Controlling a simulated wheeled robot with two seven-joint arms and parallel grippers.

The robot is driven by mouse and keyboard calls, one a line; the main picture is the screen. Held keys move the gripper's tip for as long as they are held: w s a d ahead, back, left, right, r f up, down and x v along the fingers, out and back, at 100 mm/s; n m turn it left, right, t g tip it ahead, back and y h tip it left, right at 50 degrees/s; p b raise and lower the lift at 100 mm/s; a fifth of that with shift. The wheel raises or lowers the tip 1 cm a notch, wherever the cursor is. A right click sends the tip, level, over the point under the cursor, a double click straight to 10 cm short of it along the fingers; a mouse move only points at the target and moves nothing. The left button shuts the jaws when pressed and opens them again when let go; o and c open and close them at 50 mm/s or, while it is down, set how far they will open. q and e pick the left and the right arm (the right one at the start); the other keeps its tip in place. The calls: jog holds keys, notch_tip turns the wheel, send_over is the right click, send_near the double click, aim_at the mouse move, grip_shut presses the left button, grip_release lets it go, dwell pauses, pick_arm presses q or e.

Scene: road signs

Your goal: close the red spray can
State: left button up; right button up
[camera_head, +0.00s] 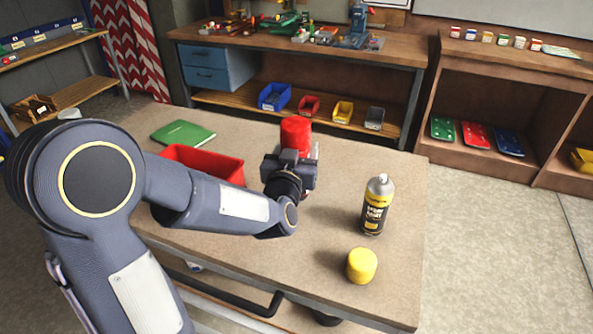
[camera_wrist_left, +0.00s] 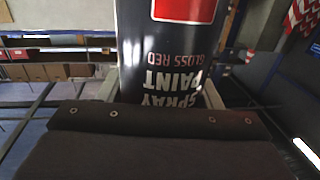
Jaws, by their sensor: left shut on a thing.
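The red spray can shows in the head view as a bright red cylindrical top, the red cap (camera_head: 296,134), rising above my left gripper (camera_head: 292,158). The gripper hides the rest of the can there. In the left wrist view the can's dark body (camera_wrist_left: 165,60) fills the middle, with upside-down "SPRAY PAINT GLOSS RED" lettering and a red patch. My left gripper (camera_wrist_left: 160,97) is shut around this body, with a finger on each side. I cannot tell whether the red cap is fully seated. My right gripper is not in view.
A yellow-labelled spray can (camera_head: 377,205) stands uncapped on the table (camera_head: 215,240), with a yellow cap (camera_head: 361,265) in front of it. A red bin (camera_head: 205,163) and a green book (camera_head: 183,133) lie to the left. A workbench (camera_head: 300,43) stands behind.

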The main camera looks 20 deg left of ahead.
pick_arm(q)
jog(key=w+a+f, duration=0.2)
jog(key=w+f, duration=0.2)
jog(key=f, duration=0.1)
jog(key=shift+f, duration=0.1)
jog(key=f, duration=0.2)
jog(key=f+p, duration=0.1)
jog(key=shift+w+a+f, duration=0.1)
jog(key=shift+w+f, duration=0.15)
jog(key=shift+f, duration=0.1)
jog(key=shift+f, duration=0.2)
jog(key=o, duration=1.5)
